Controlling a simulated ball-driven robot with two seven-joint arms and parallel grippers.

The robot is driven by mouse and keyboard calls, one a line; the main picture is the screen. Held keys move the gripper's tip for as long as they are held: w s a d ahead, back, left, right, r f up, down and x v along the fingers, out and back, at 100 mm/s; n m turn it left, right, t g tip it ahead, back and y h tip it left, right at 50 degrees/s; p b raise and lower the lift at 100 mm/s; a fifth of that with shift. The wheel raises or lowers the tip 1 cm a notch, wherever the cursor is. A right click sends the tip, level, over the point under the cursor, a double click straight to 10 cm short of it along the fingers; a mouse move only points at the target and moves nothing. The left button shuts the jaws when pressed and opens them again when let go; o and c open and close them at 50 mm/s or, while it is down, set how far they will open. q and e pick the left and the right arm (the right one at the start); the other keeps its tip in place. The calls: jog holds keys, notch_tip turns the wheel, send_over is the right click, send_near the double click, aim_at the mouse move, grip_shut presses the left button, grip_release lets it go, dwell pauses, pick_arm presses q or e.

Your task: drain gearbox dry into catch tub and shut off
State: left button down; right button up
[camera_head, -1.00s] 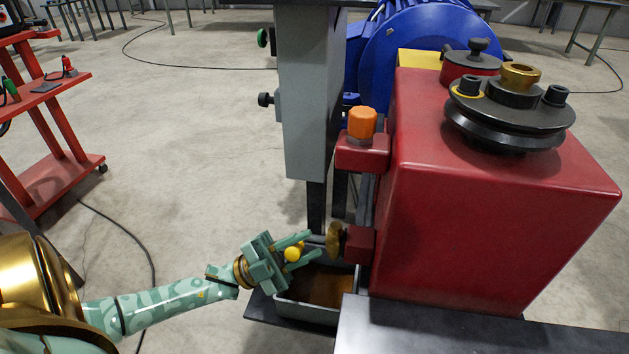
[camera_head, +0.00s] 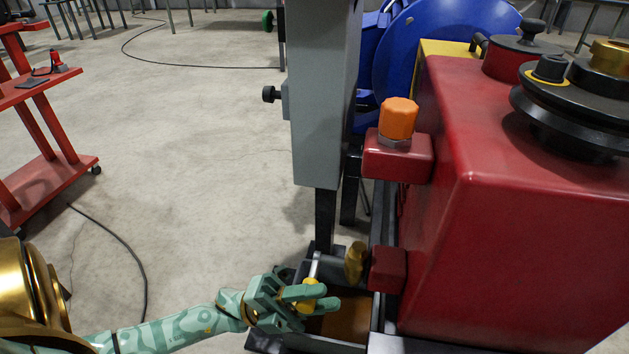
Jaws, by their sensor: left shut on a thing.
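The red gearbox (camera_head: 480,250) fills the right side. A red block (camera_head: 388,270) low on its left side carries a round brass part (camera_head: 356,262). The grey catch tub (camera_head: 325,343) sits below it with brown liquid (camera_head: 347,322) inside. My left gripper (camera_head: 308,298) is shut on a yellow knob (camera_head: 311,290) above the tub's left part. A thin pale rod (camera_head: 315,266) rises just above the knob. The fingers partly hide the knob and tub. I cannot tell whether liquid is flowing. My right gripper is out of view.
An orange cap (camera_head: 398,118) tops an upper red block (camera_head: 398,157). A grey post (camera_head: 322,110) stands left of the gearbox, with a blue housing (camera_head: 440,50) behind. A red cart (camera_head: 45,170) is at far left. The floor between is mostly clear, with a cable.

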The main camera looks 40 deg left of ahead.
pick_arm(q)
jog(key=shift+f, duration=0.1)
jog(key=c, duration=1.1)
grip_release()
jog(key=shift+c, duration=0.2)
jog(key=b+v, duration=0.1)
jog(key=v, duration=1.5)
jog(key=shift+a+b, duration=0.15)
jog(key=shift+b, duration=0.15)
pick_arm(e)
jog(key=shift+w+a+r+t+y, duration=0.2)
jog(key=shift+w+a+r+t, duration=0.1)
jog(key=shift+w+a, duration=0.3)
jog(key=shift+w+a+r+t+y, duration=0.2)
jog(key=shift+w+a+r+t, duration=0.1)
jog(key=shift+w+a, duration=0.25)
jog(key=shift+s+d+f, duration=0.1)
